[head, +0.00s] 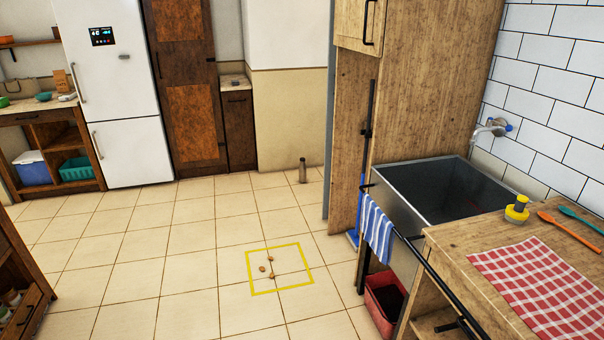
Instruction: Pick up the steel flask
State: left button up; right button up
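The steel flask (303,170) stands upright on the tiled floor near the back wall, right of the dark narrow cabinet. It looks small and grey-brown at this distance. Nothing touches it, and the floor in front of it is bare. Neither of my grippers shows in the head view.
A yellow square outline (249,270) on the floor holds a few small brown objects (271,259). A sink (405,205) and wooden counter (445,240) with a red checked cloth (540,290) stand right. A fridge (118,100) stands back left. The middle floor is mostly clear.

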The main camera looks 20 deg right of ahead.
aim_at(302, 168)
jog(key=i+l+u, duration=0.15)
jog(key=i+u, duration=0.2)
jog(key=i, duration=2.35)
jog(key=i+z, duration=0.1)
jog(key=i, duration=0.4)
jog(key=i+z, duration=0.15)
jog(key=i, duration=0.35)
jog(key=i+j+z, duration=0.1)
jog(key=i, duration=0.4)
jog(key=i+j+z, duration=0.1)
jog(key=i, duration=0.45)
jog(key=i+j+z, duration=0.1)
jog(key=i+j, duration=0.15)
jog(key=i, duration=0.2)
